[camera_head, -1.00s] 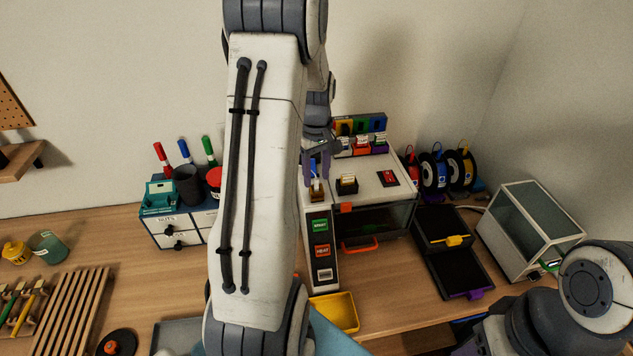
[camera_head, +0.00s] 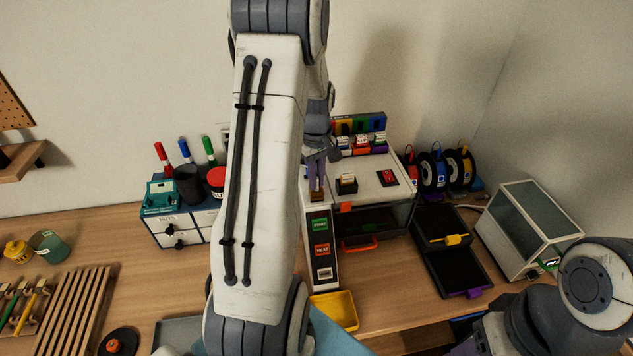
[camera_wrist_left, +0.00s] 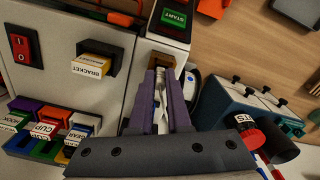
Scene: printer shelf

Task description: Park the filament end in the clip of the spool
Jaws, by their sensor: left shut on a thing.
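My left gripper (camera_head: 317,178) points down at the top of the printer's front panel, by a small brown slot. It is shut on a thin pale thing (camera_wrist_left: 160,88), seen between the purple fingers in the left wrist view; I cannot tell whether this is a filament end. Spools stand at the back right: a blue one (camera_head: 432,172), a yellow one (camera_head: 460,168) and a mostly hidden red one (camera_head: 411,170). Short coloured strands stick up at their tops. Their clips are too small to make out. My right gripper is out of view; only part of that arm shows at lower right.
The printer (camera_head: 375,178) has a BRACKET holder (camera_wrist_left: 92,63) and a red switch (camera_wrist_left: 20,48) on top. Coloured bins (camera_head: 360,126) stand behind. A dark open tray (camera_head: 430,262) and a glass-sided box (camera_head: 530,230) stand right. A drawer unit (camera_head: 185,230) with markers stands left.

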